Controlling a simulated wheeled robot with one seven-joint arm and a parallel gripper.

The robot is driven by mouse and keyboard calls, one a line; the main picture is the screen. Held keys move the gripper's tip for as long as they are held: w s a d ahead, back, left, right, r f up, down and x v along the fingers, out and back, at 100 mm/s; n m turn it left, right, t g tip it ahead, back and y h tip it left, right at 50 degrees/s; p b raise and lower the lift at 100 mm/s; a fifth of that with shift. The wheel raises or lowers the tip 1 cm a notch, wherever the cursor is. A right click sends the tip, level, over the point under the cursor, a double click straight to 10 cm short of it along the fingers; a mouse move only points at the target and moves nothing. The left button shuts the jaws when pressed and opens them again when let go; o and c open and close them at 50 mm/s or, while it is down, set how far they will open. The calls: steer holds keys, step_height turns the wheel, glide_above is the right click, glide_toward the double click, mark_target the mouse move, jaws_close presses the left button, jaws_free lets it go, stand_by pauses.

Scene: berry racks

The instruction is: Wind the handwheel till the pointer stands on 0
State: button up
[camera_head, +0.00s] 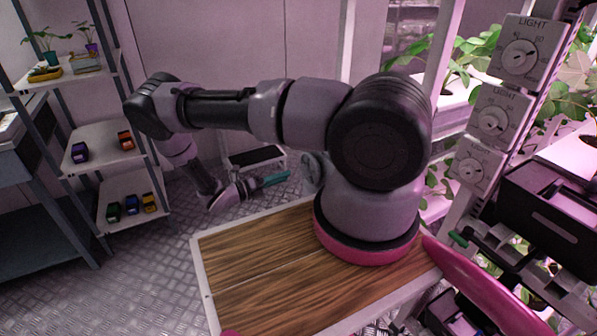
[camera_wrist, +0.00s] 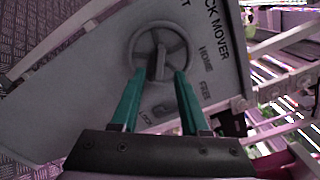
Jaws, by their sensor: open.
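The handwheel (camera_wrist: 184,48), a grey ring with spokes, sits on a grey panel (camera_wrist: 85,85) in the wrist view. A bar or spoke stands out at its middle. My gripper (camera_wrist: 160,74) is open, its two teal fingers reaching to the wheel's lower part, one at each side of the bar. I cannot tell whether they touch it. In the head view my gripper (camera_head: 288,175) points right towards a grey round part (camera_head: 312,172), partly hidden by my arm. No pointer or 0 mark can be made out.
The panel bears the words HOME, FREE and LOCK, with a small dark knob (camera_wrist: 163,108) near LOCK. In the head view, a shelf (camera_head: 100,140) with small toy-like cars stands left, and light dials (camera_head: 520,57) hang right.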

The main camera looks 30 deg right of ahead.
mark_target(300, 171)
steer(key=d, duration=0.7)
jaws_close()
